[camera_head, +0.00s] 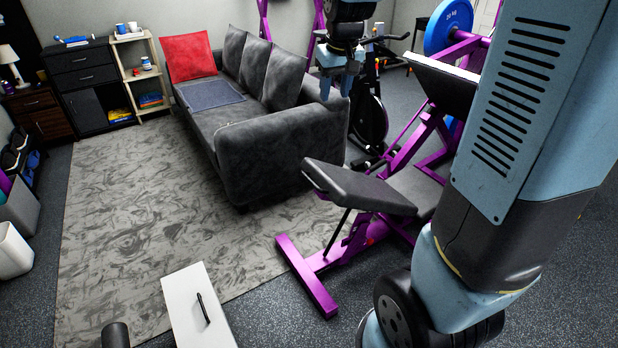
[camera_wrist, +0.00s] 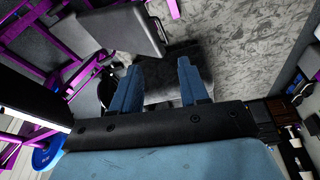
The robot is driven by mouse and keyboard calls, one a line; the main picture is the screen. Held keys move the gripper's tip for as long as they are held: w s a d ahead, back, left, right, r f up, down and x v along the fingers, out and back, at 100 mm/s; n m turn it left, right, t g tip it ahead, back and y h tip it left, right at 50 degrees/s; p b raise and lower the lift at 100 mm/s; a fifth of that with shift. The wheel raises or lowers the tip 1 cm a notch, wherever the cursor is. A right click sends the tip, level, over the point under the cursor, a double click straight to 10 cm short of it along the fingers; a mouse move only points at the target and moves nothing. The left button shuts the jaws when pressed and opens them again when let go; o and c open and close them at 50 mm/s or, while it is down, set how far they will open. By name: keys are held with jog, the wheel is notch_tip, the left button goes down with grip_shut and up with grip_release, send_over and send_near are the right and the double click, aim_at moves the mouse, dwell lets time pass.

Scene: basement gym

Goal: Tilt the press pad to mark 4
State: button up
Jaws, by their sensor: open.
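A purple press machine (camera_head: 318,262) stands right of the sofa in the head view. Its dark padded rest (camera_head: 360,188) slopes gently, its left end raised, with a thin strut below it. A second flat dark panel (camera_head: 442,84) is tilted higher up on the frame. I cannot tell which of them is the press pad, and no numbered marks are readable. My gripper (camera_head: 337,88) hangs open and empty above and behind the padded rest, apart from it. In the wrist view my gripper (camera_wrist: 158,82) shows both fingers spread; a dark pad (camera_wrist: 130,32) lies beyond them.
A grey sofa (camera_head: 270,155) with a red cushion (camera_head: 188,56) stands left of the machine. An exercise bike (camera_head: 369,108) is behind it, and a blue weight plate (camera_head: 448,25) at the upper right. A white bench or box (camera_head: 185,310) is at the front. The grey rug is mostly clear.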

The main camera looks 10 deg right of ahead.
jog(key=w+f, duration=0.7)
jog(key=w, duration=0.2)
jog(key=n+g+h, duration=0.2)
send_near(310, 179)
jog(key=shift+g, duration=0.3)
jog(key=f, duration=0.2)
jog(key=d+f, duration=0.1)
jog(key=f, duration=0.5)
jog(key=shift+w+d+f, duration=0.2)
jog(key=shift+w+d, duration=0.05)
jog(key=shift+w, duration=0.15)
grip_shut()
